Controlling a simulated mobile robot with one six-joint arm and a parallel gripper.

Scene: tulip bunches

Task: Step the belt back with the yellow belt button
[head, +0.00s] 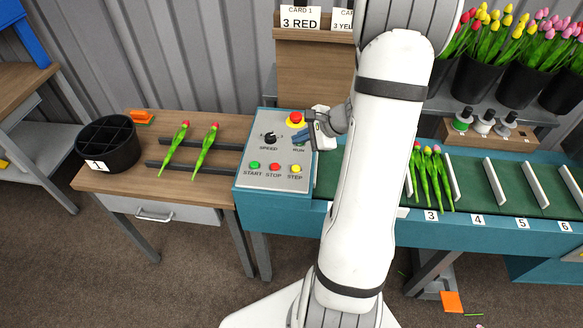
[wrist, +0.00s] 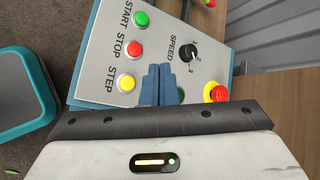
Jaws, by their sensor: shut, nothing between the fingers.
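The yellow belt button (head: 296,169), labelled STEP, sits at the lower right of the control panel (head: 247,178), beside the red STOP button (head: 275,167) and green START button (head: 254,165). In the wrist view the yellow button (wrist: 127,83) lies left of my fingertips. My gripper (head: 305,137) is shut and empty over the panel's upper right, near the RUN lamp and the red emergency knob (head: 295,118). Its closed blue fingers (wrist: 157,85) show in the wrist view, apart from the yellow button. The green belt (head: 470,178) carries white dividers and a bunch of red tulips (head: 430,172).
A black speed knob (head: 270,138) stands on the panel's left half. Two red tulips (head: 203,148) lie across dark rails on the wooden table, near a black divided pot (head: 108,148). My white arm hides part of the belt. Buckets of tulips (head: 500,80) stand behind it.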

